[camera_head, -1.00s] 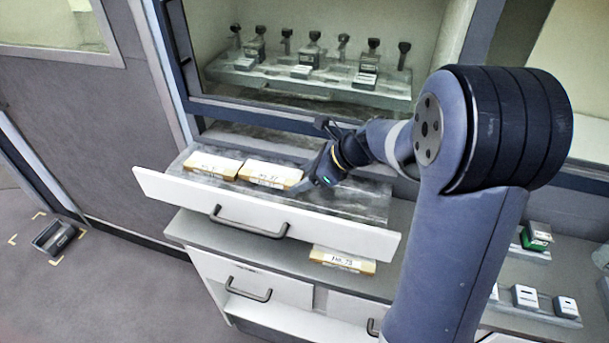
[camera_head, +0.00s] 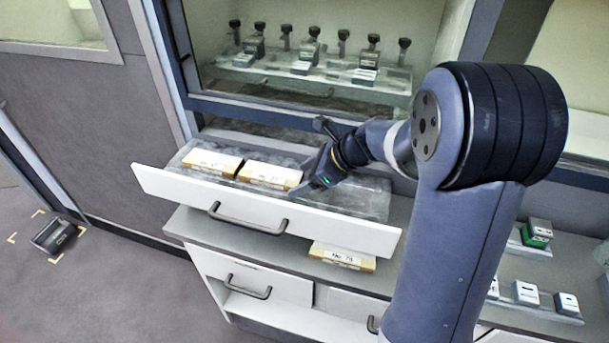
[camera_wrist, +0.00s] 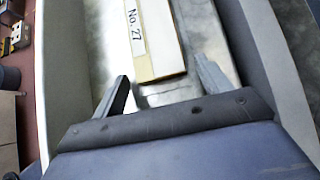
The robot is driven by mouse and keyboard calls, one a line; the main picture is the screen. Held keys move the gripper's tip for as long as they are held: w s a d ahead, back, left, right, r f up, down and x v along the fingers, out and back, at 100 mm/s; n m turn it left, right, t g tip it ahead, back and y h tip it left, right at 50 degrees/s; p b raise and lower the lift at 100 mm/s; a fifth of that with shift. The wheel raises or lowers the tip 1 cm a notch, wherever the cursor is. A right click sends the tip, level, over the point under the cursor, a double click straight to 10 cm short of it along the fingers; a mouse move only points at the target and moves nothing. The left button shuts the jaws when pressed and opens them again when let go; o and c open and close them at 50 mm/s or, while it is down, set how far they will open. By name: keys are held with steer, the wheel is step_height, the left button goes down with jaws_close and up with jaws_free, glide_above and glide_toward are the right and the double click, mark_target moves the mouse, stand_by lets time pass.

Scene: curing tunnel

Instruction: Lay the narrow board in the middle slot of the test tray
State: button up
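A long light box marked No. 27 (camera_head: 268,177) lies in the open drawer; it also shows in the wrist view (camera_wrist: 155,35). My gripper (camera_head: 298,189) is low in the drawer at the right end of this box. In the wrist view my gripper (camera_wrist: 162,68) is open, its fingers on either side of the box's near end, with a small gap visible. A grey tray (camera_head: 300,82) with several black upright clamps and small pale blocks stands in the cabinet opening. I cannot tell whether it is the test tray. I cannot make out the narrow board.
A second box (camera_head: 212,162) lies left of the first. The drawer's white front (camera_head: 260,215) and side walls surround my gripper. Another box (camera_head: 342,257) sits on the counter below the drawer. A tray (camera_head: 540,312) with small pale blocks is at right. The drawer's right part is clear.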

steer(key=shift+o, duration=0.2)
steer(key=shift+r, duration=0.3)
steer(key=v, duration=1.2)
steer(key=shift+r, duration=0.35)
stand_by(0.5)
